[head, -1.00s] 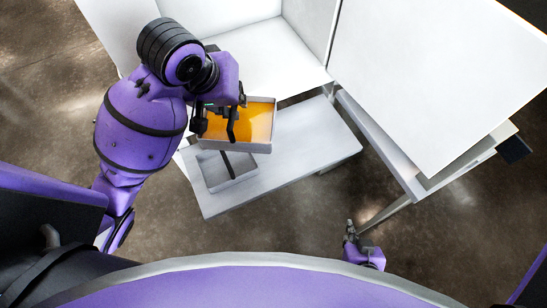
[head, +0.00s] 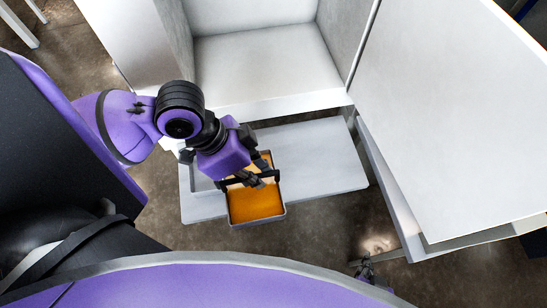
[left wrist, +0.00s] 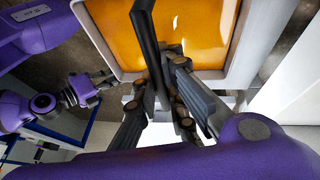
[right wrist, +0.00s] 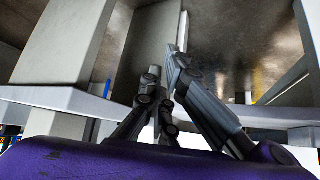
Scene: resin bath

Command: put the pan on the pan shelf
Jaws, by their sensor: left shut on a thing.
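The pan (head: 257,217) is a shallow grey tray of orange liquid. My left gripper (head: 256,178) is shut on its dark handle bar (left wrist: 151,45), seen close in the left wrist view, where the orange liquid (left wrist: 195,30) lies beyond the fingers. The pan overhangs the front edge of a low white bench (head: 320,160) and looks held above it. An open white cabinet (head: 265,65) stands behind; I cannot tell which surface is the pan shelf. My right gripper (head: 366,268) is low at the front, away from the pan; its fingers (right wrist: 165,62) come together, empty.
A grey shallow frame (head: 200,180) on the bench is partly hidden by my left arm. A large white table top (head: 450,120) stands at the right. The cabinet interior looks empty. The bench's right part is clear.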

